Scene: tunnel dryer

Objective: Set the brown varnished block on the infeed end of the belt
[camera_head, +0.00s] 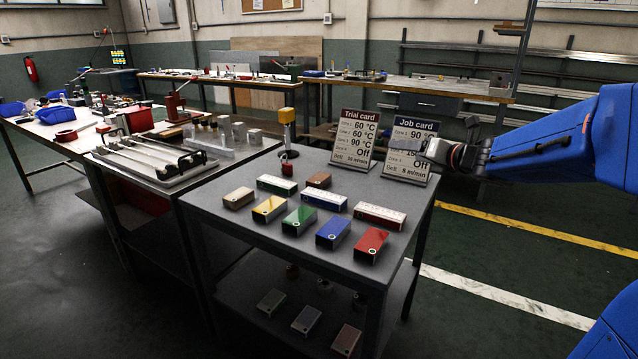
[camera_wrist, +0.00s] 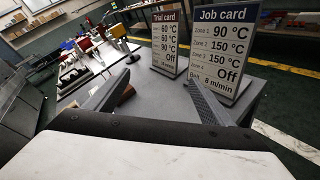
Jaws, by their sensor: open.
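A small brown block (camera_head: 319,180) lies on the grey table (camera_head: 340,255), near its back, in the head view. A paler tan block (camera_head: 238,198) lies to its left, by the table's left edge. My gripper (camera_head: 428,152) is open and empty, above the table's right side in front of the job card. Its two spread fingers show in the wrist view (camera_wrist: 160,82). I cannot make out a belt or its infeed end in either view.
Trial card (camera_head: 355,138) and job card (camera_head: 408,150) stand upright at the table's back right. Yellow (camera_head: 269,208), green (camera_head: 299,220), blue (camera_head: 333,233) and red (camera_head: 371,244) blocks lie in front. A yellow-topped tool (camera_head: 287,130) stands behind. The floor at right is clear.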

